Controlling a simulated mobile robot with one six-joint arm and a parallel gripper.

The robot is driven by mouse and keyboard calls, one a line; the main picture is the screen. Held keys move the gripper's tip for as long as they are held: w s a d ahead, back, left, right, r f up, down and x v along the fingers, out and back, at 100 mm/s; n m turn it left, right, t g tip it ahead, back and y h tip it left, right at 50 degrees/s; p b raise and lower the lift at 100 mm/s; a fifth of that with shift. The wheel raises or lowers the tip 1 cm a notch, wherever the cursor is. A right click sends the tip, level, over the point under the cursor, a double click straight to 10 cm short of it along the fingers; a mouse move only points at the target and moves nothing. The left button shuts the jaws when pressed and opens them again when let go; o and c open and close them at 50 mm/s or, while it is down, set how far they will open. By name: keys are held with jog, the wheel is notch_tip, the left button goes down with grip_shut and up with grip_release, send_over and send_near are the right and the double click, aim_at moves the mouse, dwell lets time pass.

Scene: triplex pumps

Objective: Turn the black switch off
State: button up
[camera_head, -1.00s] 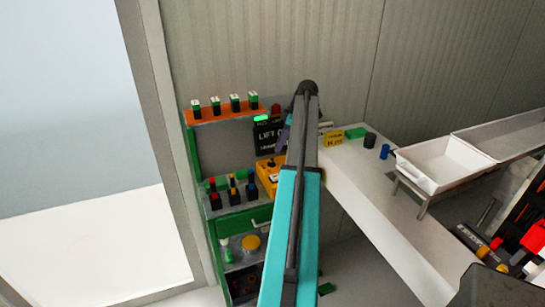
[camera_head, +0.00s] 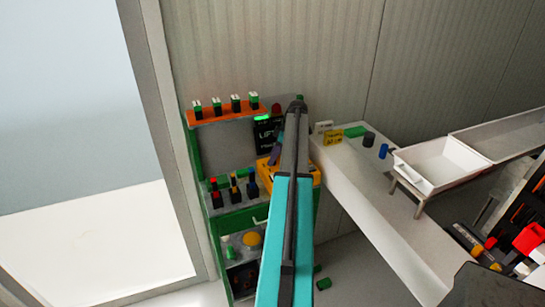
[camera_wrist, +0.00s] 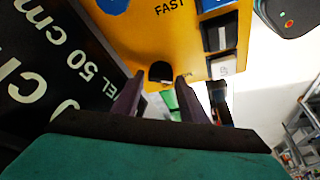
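The yellow control box (camera_wrist: 185,40) fills the upper middle of the wrist view, with the word FAST on it. A dark rounded knob (camera_wrist: 160,72) sits at its edge, between my fingertips in the picture. A black switch (camera_wrist: 220,38) in a dark frame is on the box's right side, between a blue one (camera_wrist: 212,4) and a white one (camera_wrist: 226,66). My gripper (camera_wrist: 160,80) has its two dark fingers apart, with nothing clearly held; I cannot tell whether they touch the knob. In the head view the yellow box (camera_head: 266,170) is partly hidden behind my arm.
A black sign (camera_wrist: 40,70) with white text stands close at left in the wrist view. A green cart (camera_head: 195,165) carries several small items. A white bench (camera_head: 375,210) with a white tray (camera_head: 437,168) lies to the right.

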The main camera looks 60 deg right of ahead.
jog(key=c, duration=0.6)
jog(key=shift+a, duration=0.1)
jog(key=shift+c, duration=0.8)
